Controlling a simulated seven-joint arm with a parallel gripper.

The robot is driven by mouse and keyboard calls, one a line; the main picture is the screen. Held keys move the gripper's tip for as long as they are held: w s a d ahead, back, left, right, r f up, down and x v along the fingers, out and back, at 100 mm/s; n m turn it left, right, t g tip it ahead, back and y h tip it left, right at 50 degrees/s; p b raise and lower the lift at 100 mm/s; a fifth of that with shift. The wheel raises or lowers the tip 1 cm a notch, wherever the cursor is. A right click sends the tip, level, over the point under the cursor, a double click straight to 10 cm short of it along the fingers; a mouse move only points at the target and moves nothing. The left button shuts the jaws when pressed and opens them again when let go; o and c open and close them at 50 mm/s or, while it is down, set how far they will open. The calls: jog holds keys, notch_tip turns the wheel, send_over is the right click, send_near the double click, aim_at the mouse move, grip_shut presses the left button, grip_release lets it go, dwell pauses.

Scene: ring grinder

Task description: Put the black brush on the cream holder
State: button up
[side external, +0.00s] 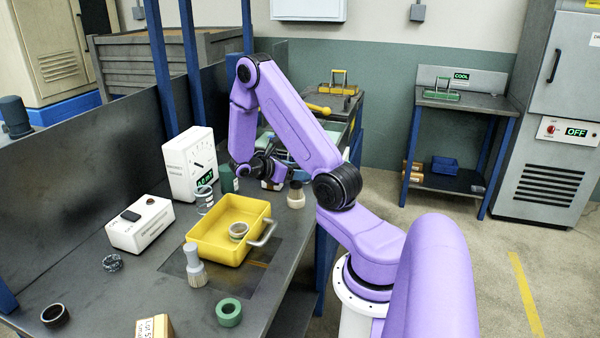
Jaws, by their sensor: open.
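A short upright piece with a dark top and a cream lower part, which looks like the black brush (296,195), stands at the bench's right edge, right of my gripper. I cannot tell whether its cream part is bristles or a holder. My gripper (264,178) is open and low over the back of the bench, left of that piece and apart from it. A small pale block with dark red (271,185) shows just below the gripper, partly hidden. I cannot surely identify the cream holder. A grey-handled brush (194,266) stands on pale bristles at the front.
A yellow tray (213,249) holding a ring sits mid-bench. Behind it are a white gauge (189,165), a ring stack (204,197) and a dark green bottle (228,179). A white box (140,226) stands left. Loose rings, including a green ring (229,312), lie in front.

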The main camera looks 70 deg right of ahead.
jog(key=v, duration=1)
jog(key=s+a+r+t+y, duration=0.1)
jog(key=a+t+y, duration=0.15)
jog(key=a, duration=0.75)
jog(key=s+a+r+t+y, duration=0.15)
jog(key=a+t, duration=0.25)
jog(key=a, duration=0.5)
jog(key=s+a+r+n+t+y, duration=0.1)
jog(key=s+a+r+y, duration=0.1)
jog(key=s+a+y, duration=0.5)
jog(key=s+a, duration=0.6)
jog(key=s, duration=0.1)
jog(key=shift+s+a+r+y, duration=0.25)
jog(key=shift+r+y, duration=0.05)
